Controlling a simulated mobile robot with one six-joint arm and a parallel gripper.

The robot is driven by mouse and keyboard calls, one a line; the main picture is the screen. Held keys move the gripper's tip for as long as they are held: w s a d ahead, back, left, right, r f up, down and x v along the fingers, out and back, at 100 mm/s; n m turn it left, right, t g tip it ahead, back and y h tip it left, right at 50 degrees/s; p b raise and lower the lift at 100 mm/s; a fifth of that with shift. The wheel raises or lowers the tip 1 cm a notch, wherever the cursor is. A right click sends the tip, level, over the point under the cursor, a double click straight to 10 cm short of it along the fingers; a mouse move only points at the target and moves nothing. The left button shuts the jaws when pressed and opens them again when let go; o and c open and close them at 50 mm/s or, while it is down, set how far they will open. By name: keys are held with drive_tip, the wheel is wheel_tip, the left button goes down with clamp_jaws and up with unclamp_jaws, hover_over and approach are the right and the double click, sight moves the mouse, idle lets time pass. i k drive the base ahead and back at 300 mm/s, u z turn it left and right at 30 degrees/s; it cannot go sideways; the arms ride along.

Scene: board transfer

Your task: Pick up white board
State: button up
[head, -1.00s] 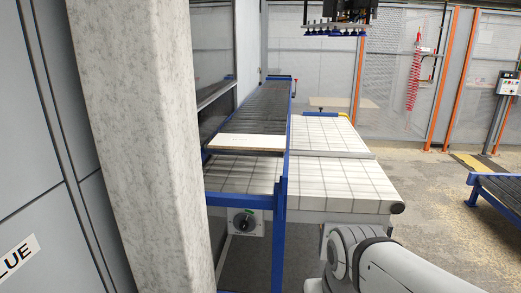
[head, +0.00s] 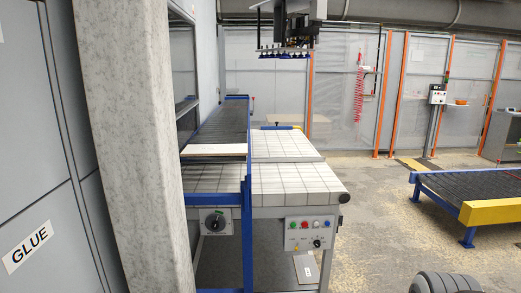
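The white board (head: 215,149) lies flat at the near end of the dark roller conveyor (head: 222,122), on the left side of the head view. Its thin brownish front edge faces me. My gripper is not in view. Only a grey, rounded part of my arm shows at the bottom edge, right of centre, well away from the board.
A white gridded table (head: 290,180) stands right of the conveyor, with a control panel (head: 310,234) on its front. A concrete pillar (head: 115,150) is close on the left. A suction-cup frame (head: 285,53) hangs overhead. Open floor lies right of the table.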

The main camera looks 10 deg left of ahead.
sight(200, 150)
drive_tip(key=i, duration=1.4)
drive_tip(key=u, duration=0.65)
